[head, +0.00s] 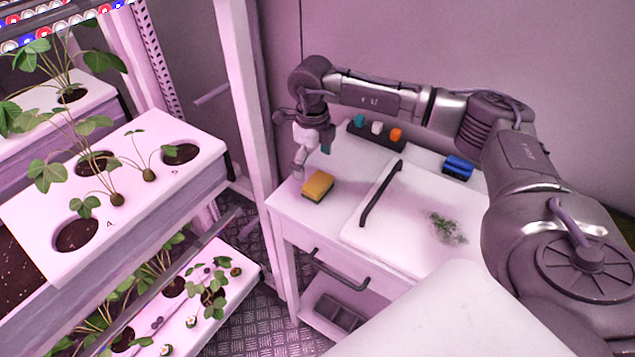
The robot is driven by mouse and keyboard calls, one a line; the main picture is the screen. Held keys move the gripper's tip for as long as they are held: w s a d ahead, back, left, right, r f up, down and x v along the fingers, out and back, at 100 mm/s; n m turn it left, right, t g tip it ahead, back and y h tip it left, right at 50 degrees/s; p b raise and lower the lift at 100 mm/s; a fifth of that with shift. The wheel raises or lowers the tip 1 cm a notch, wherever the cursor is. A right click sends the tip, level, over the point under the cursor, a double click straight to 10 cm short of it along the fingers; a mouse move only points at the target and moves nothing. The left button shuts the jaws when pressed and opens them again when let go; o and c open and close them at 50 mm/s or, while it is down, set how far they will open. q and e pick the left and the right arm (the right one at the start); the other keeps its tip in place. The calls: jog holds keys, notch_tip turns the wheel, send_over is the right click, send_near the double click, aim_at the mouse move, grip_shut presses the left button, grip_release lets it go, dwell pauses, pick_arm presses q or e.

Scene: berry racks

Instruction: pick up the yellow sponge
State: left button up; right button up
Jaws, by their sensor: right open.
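The yellow sponge (317,185) lies on the white cabinet top (296,213), near its left front corner. It has a yellow upper face and a darker lower layer. My right gripper (312,165) is above and just behind the sponge, pointing down. It is open and empty, apart from the sponge as far as I can tell. My left gripper is not in the head view.
A dark holder (378,135) with teal, white and orange items stands behind the gripper. A blue sponge (458,167) lies farther right. A white lid with a dark handle (380,194) bears a green patch (446,228). A white post (247,100) and plant racks (150,190) stand left.

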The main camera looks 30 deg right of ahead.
aim_at(315, 180)
jog(key=shift+s+f+p, duration=0.15)
jog(key=shift+f+p, duration=0.25)
jog(key=shift+f, duration=0.15)
jog(key=shift+s+f+p, duration=0.15)
jog(key=shift+f+p, duration=0.25)
jog(key=shift+f, duration=0.1)
notch_tip(315, 180, down, 3)
jog(key=shift+d+f+p, duration=0.15)
jog(key=shift+p, duration=0.25)
jog(key=shift+f, duration=0.1)
jog(key=c, duration=0.8)
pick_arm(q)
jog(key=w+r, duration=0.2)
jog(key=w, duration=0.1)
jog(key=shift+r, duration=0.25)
pick_arm(e)
jog(key=shift+c, duration=0.5)
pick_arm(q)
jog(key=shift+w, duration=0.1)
